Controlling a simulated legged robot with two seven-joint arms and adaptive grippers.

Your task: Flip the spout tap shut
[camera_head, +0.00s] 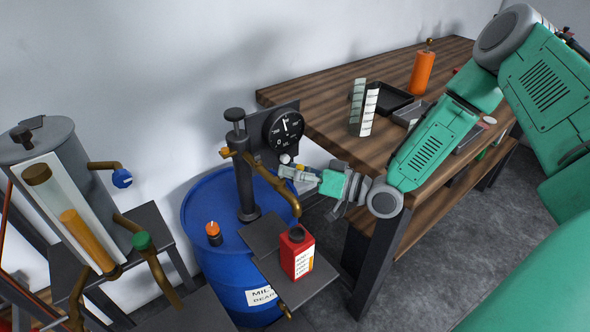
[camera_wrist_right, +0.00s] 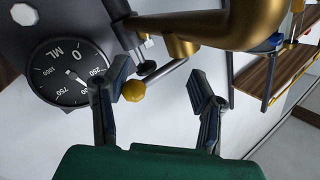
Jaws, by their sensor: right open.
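The brass spout (camera_head: 268,180) curves from the pump (camera_head: 242,165) on the blue drum down over a red bottle (camera_head: 297,252). In the right wrist view, the brass spout (camera_wrist_right: 185,28) crosses the top. A thin metal lever below it ends in a yellow knob (camera_wrist_right: 132,91), which seems to be the spout tap's handle. My right gripper (camera_head: 290,173) is beside the spout, below the dial. In its wrist view, my right gripper (camera_wrist_right: 160,88) is open, with the knob near its left fingertip; contact is unclear. My left gripper is not in view.
A dial gauge (camera_head: 284,129) stands close behind the spout. The blue drum (camera_head: 206,225) carries an orange-topped cap (camera_head: 213,232). The wooden bench (camera_head: 310,95) lies under and beside my right arm. A grey tank (camera_head: 62,150) with brass taps stands at left.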

